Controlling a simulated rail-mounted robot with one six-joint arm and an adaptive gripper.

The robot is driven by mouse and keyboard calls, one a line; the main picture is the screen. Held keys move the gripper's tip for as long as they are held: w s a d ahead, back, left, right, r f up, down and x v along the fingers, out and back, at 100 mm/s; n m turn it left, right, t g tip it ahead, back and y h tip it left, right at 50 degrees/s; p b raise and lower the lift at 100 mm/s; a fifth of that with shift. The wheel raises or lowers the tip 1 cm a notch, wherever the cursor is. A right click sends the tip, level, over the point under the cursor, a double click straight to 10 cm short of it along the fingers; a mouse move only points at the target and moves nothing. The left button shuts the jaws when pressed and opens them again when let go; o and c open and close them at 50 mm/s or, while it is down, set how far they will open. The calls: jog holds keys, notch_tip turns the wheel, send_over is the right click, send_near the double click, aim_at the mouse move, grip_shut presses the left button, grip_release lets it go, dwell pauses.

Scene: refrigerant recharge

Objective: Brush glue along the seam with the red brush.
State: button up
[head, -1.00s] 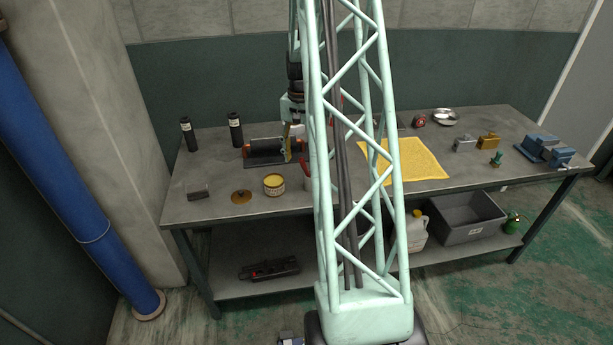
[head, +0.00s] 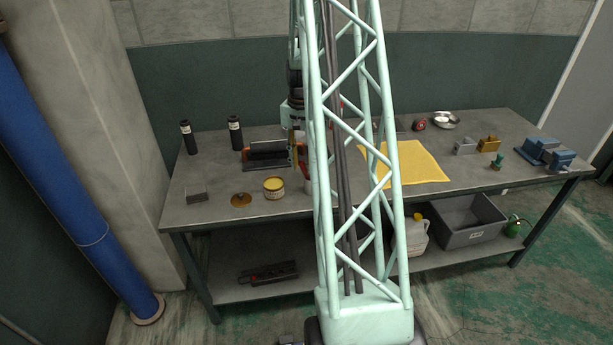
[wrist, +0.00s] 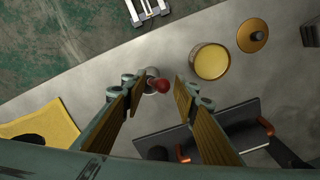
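The red brush (wrist: 162,86) stands in a small grey cup (wrist: 151,73); its red end shows between my fingertips in the wrist view. In the head view the brush (head: 305,171) is partly hidden behind my arm. My gripper (wrist: 157,84) is open, pointing down above the brush, with a finger on each side and no visible contact. An open pot of yellow glue (head: 274,187) stands left of the cup in the head view and also shows in the wrist view (wrist: 210,62). A dark part lies in a holder with orange ends (head: 267,160); I cannot make out its seam.
The pot's lid (head: 241,199) and a small grey block (head: 197,196) lie at the left front. Two black canisters (head: 235,132) stand behind. A yellow cloth (head: 415,163) and metal fittings (head: 488,144) lie to the right.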

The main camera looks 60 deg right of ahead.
jog(key=c, duration=0.7)
jog(key=shift+o, duration=0.2)
jog(key=shift+r, duration=0.2)
jog(key=shift+r+p, duration=2.55)
jog(key=shift+r, duration=2.75)
jog(key=shift+c, duration=0.7)
